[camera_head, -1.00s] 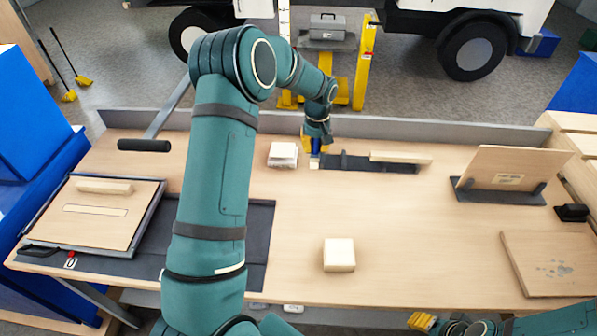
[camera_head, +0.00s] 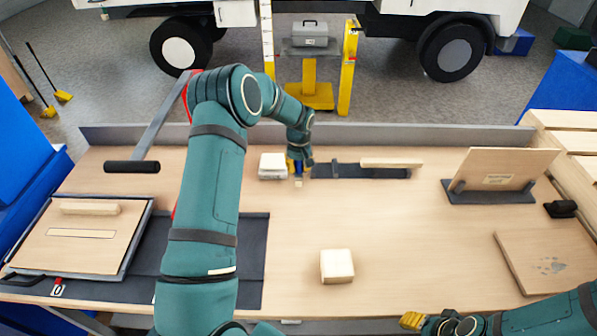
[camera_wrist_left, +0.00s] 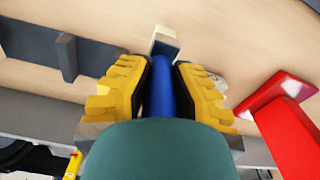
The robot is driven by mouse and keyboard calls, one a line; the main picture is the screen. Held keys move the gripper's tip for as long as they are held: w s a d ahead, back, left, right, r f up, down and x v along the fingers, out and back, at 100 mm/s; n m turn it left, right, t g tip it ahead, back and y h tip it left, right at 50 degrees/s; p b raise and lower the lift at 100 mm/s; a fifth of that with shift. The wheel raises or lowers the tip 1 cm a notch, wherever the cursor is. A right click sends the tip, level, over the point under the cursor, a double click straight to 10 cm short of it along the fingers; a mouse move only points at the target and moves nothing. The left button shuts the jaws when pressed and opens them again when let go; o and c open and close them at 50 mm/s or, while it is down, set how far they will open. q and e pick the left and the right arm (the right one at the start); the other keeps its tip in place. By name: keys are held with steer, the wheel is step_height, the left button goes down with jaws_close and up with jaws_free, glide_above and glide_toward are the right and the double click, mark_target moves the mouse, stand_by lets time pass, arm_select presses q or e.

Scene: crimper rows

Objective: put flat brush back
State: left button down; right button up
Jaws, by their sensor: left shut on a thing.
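My left gripper (camera_head: 299,166) is shut on the flat brush, near the back of the bench. In the left wrist view, the brush's blue handle (camera_wrist_left: 161,88) is clasped between the yellow fingers, and its pale head (camera_wrist_left: 165,43) sticks out past the fingertips. In the head view the brush (camera_head: 298,181) is small, with its head pointing down close to the bench; I cannot tell whether it touches. The dark rack (camera_head: 345,171) lies just right of the gripper. My right gripper (camera_head: 412,320) is at the bottom edge; its finger opening is unclear.
A white stack (camera_head: 272,166) sits just left of the left gripper. A pale wooden strip (camera_head: 391,162) is at the rack. A pale block (camera_head: 337,266) stands mid-bench, with clear surface around it. A red part (camera_wrist_left: 290,125) shows right in the wrist view.

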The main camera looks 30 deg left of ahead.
arm_select(q)
steer(key=shift+f, duration=1.2)
steer(key=shift+f, duration=0.1)
steer(key=c, duration=1)
jaws_free()
steer(key=shift+f, duration=0.1)
steer(key=r, duration=1.2)
steer(key=shift+s+d+r, duration=0.15)
steer(key=shift+s+r, duration=0.05)
